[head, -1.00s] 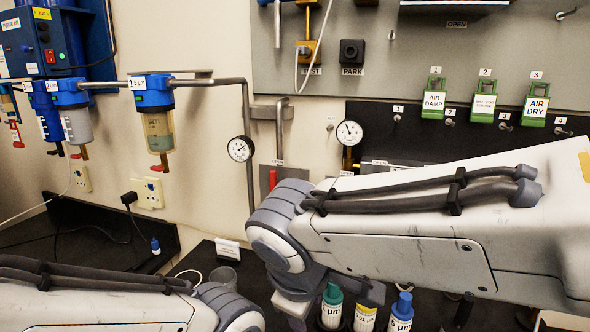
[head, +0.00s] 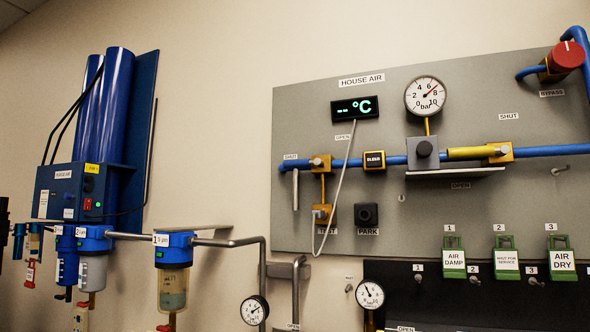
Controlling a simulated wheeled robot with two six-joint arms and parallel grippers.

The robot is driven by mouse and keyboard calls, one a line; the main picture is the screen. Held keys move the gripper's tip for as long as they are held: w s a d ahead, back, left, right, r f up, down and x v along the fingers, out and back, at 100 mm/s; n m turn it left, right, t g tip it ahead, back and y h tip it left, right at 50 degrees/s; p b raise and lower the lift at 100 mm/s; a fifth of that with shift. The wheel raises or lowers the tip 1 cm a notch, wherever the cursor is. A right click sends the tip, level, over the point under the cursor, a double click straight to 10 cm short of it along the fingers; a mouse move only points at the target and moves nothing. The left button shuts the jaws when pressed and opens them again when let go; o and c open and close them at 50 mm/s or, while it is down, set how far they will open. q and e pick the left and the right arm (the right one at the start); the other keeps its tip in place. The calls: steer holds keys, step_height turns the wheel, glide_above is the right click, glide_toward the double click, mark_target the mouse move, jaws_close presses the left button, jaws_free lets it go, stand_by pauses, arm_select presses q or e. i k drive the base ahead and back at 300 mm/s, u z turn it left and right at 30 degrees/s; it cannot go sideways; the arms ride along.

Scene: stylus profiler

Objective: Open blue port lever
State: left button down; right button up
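A blue pipe (head: 395,160) runs across the grey panel. A gold valve (head: 320,163) sits near its left end, between a SHUT label and an OPEN label; a silver bar (head: 295,190) hangs straight down at that end. At the right, a gold valve (head: 500,153) has a yellow lever or sleeve (head: 470,153) lying along the pipe, with SHUT above and OPEN below left. No label reads "blue port", so I cannot tell which lever is meant. Neither gripper is in view.
A round gauge (head: 430,96), a °C display (head: 355,107) and a red bypass knob (head: 566,56) are on the panel. A shelf (head: 455,172) juts out below the pipe. Green tags (head: 453,257) hang below. Blue filters (head: 175,270) and a blue dryer (head: 90,150) stand left.

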mark_target(293, 163)
steer(key=u, duration=2.6)
steer(key=k, duration=1.2)
steer(key=z, duration=1.5)
steer(key=i, duration=1)
steer(key=u, duration=0.05)
